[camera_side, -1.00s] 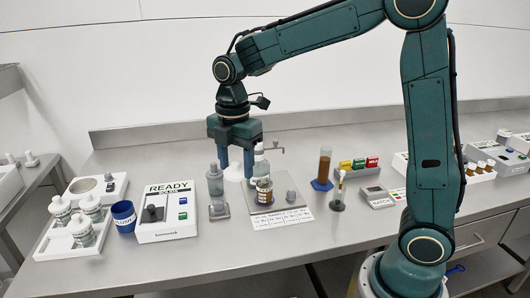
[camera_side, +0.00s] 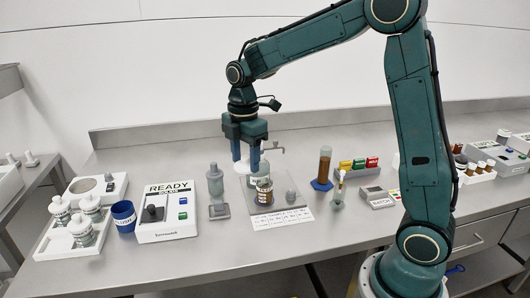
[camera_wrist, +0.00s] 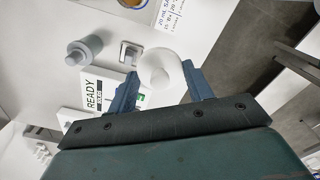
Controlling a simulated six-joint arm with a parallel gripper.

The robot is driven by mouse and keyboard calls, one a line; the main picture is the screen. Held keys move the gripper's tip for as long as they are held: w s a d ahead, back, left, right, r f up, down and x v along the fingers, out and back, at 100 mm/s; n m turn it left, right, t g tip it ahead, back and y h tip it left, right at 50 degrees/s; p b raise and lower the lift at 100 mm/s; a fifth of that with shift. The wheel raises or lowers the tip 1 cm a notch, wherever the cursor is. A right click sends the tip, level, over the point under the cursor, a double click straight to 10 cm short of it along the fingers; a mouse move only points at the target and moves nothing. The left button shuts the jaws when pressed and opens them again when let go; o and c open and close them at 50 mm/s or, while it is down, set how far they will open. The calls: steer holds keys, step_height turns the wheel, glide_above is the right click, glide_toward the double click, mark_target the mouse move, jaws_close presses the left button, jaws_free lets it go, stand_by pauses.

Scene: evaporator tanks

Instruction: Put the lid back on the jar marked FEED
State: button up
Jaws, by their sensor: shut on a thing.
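My gripper (camera_side: 246,170) is shut on a white round lid (camera_side: 243,167), held above the bench beside the clear bottle. The lid also shows between the fingertips in the wrist view (camera_wrist: 158,70). I cannot read FEED on any jar at this size.
A grey-topped bottle (camera_side: 215,182) stands on the left of the plate (camera_side: 291,206). The READY box (camera_side: 167,212), a blue cup (camera_side: 124,214) and a white tray (camera_side: 66,248) of white-capped jars lie further left. An amber cylinder (camera_side: 323,168) stands to the right.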

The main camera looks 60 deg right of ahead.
steer(key=d+f+m, duration=0.3)
steer(key=d+m, duration=0.1)
steer(key=d, duration=0.6)
steer(key=shift+w+f, duration=0.2)
steer(key=shift+w, duration=0.15)
steer(key=shift+f, duration=0.1)
steer(key=shift+f, duration=3.1)
steer(key=shift+f, duration=0.15)
steer(key=o, duration=1.4)
steer(key=shift+w+d, duration=0.1)
steer(key=shift+c, duration=0.2)
